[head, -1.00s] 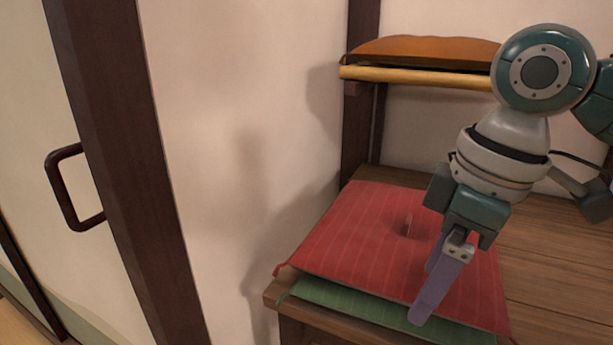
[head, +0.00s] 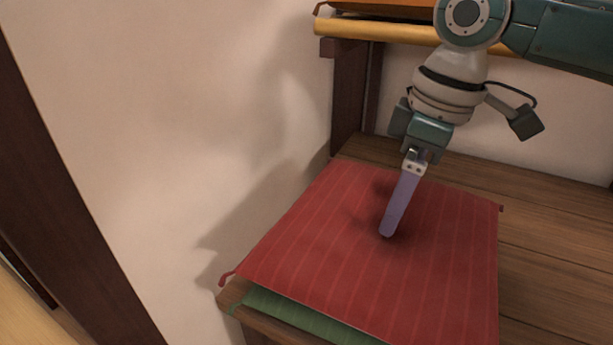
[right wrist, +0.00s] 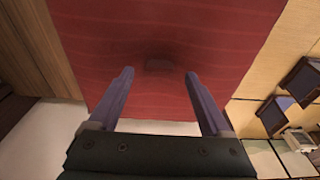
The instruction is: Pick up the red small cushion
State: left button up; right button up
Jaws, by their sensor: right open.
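The red small cushion (head: 330,245) is a flat striped square with corner tassels. It lies on top of a green cushion (head: 300,315) on a wooden shelf. My right gripper (head: 388,234) points down over the middle of the red cushion, its fingertips close to the cloth; I cannot tell whether they touch it. In the right wrist view the red cushion (right wrist: 165,40) fills the middle, and the right gripper (right wrist: 160,78) has its two purple fingers wide apart with nothing between them. A small dark tuft or dimple shows just beyond the fingertips. My left gripper is not in view.
A plain wall (head: 170,120) stands close on the left. Bare shelf boards (head: 555,235) lie to the right of the cushions.

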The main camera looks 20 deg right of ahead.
notch_tip(320, 180, down, 3)
jog(key=shift+w+a+r, duration=0.1)
jog(key=shift+w+r, duration=0.05)
jog(key=shift+r, duration=0.05)
jog(key=shift+r, duration=0.1)
grip_shut()
dwell(0.5)
